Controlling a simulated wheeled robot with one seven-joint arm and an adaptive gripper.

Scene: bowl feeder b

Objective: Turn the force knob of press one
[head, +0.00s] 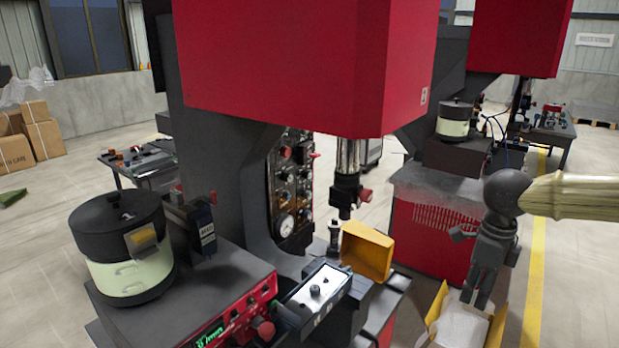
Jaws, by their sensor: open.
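The near press (290,60) has a big red head and a dark grey column. A dark control panel (290,185) on the column carries a red knob (286,152), several dark knobs and a round white gauge (286,226). The labels are too small to read, so I cannot tell which is the force knob. My gripper (474,302) is at the right, pointing down, open and empty. It is well apart from the panel, with the press ram (346,170) and a yellow bin (367,250) between them in the picture.
A bowl feeder (122,245) stands at the left on a grey unit with a red front. A second press (515,35) and a red cabinet (425,235) stand behind. A yellow floor line (537,260) runs at the right.

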